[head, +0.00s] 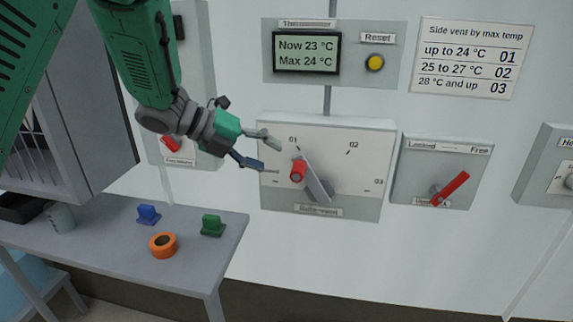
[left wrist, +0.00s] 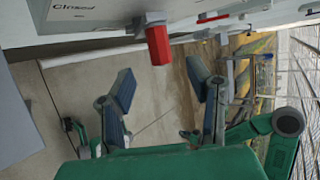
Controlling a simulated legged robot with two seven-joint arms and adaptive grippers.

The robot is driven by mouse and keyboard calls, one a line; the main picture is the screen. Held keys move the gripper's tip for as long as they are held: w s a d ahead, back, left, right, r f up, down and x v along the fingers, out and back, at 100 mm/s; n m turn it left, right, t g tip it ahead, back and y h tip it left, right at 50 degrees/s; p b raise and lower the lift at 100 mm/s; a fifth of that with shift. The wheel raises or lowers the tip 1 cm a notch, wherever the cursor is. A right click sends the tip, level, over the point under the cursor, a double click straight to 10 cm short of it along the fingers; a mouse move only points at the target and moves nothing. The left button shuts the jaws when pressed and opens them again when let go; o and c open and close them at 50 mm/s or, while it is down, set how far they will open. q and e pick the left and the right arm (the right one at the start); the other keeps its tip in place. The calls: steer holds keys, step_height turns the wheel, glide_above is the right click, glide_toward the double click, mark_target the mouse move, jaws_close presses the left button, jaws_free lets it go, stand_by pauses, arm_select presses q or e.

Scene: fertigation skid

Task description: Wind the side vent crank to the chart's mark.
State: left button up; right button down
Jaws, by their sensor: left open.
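The side vent panel (head: 345,155) carries marks 01, 02 and 03. Its grey crank arm (head: 318,185) slants up and left, with its upper end near mark 01. A red handle (head: 298,171) sticks out from it. The chart (head: 470,58) pairs up to 24 °C with 01, 25 to 27 °C with 02, 28 °C and up with 03. The thermometer display (head: 306,53) reads now 23 °C, max 24 °C. My left gripper (head: 268,154) is open and empty, just left of the handle. In the left wrist view the red handle (left wrist: 158,45) stands beyond the open fingers, apparently untouched.
A red lever (head: 452,188) right of the crank panel points up-right, toward "Free". A yellow Reset button (head: 375,63) sits above. The table (head: 190,272) at lower left holds a blue block (head: 148,214), a green block (head: 212,225) and an orange ring (head: 163,245).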

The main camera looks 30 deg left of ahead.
arm_select(q)
steer(key=shift+v, duration=1.55)
steer(key=shift+w, duration=0.1)
steer(key=shift+f, duration=0.1)
steer(key=s+d+f+n+y+b, duration=0.1)
steer(key=s+f+n, duration=0.1)
steer(key=f+n, duration=0.55)
steer(key=s+d+f+n+y, duration=0.15)
steer(key=f+n, duration=0.25)
steer(key=f, duration=0.7)
steer(key=s+d+f+n+y+b, duration=0.1)
steer(key=s+f+n+y, duration=0.15)
steer(key=f+n, duration=0.5)
steer(key=s+f+n+g+y, duration=0.1)
steer(key=s+f+n+g, duration=0.2)
steer(key=s, duration=0.9)
steer(key=s+f+n+g+y, duration=0.2)
steer(key=s+f+n+g, duration=0.2)
steer(key=s+f+n, duration=0.4)
steer(key=s+d+f, duration=0.1)
steer(key=s+f, duration=0.3)
steer(key=shift+s+f, duration=0.15)
steer(key=shift+s, duration=0.25)
steer(key=shift+w+a, duration=0.1)
steer(key=shift+w, duration=0.1)
